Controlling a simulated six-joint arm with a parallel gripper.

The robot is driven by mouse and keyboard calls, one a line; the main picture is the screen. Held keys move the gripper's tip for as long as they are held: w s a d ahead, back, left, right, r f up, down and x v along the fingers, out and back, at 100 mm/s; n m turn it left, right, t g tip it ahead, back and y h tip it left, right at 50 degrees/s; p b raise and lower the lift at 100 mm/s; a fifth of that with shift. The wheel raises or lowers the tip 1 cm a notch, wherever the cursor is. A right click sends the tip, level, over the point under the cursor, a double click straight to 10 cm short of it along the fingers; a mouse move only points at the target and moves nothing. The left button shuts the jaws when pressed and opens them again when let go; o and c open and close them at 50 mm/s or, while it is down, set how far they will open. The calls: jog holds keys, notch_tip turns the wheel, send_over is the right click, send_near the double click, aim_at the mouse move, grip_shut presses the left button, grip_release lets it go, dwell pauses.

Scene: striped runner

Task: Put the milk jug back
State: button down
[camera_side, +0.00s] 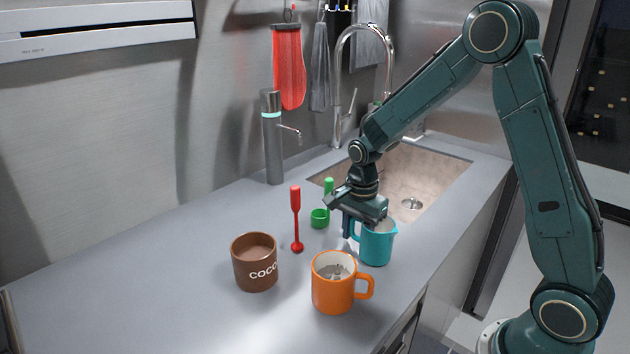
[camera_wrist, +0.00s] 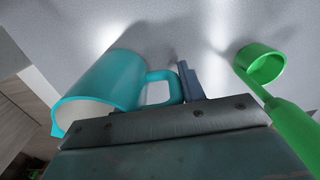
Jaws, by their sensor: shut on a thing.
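The teal milk jug (camera_side: 377,246) stands upright on the grey counter near the sink's front edge. It also shows in the wrist view (camera_wrist: 100,88), with its handle (camera_wrist: 160,88) toward the fingers. My gripper (camera_side: 350,226) reaches down from above at the jug's handle side and is shut on the handle. In the wrist view one finger of my gripper (camera_wrist: 188,80) shows beside the handle; the other is hidden behind the gripper body. The jug appears to rest on the counter, though its base is partly hard to judge.
An orange mug (camera_side: 333,290) stands just in front of the jug. A brown cocoa canister (camera_side: 254,265), a red frother-like tool (camera_side: 296,220) and a green scoop (camera_side: 319,218) stand to the left. The sink basin (camera_side: 425,180) lies behind. The counter's left part is clear.

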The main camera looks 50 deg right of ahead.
jog(key=shift+f, duration=0.1)
jog(key=c, duration=0.8)
grip_release()
jog(key=shift+c, duration=0.2)
notch_tip(320, 180, up, 12)
jog(key=shift+r, duration=0.1)
jog(key=shift+s, duration=0.1)
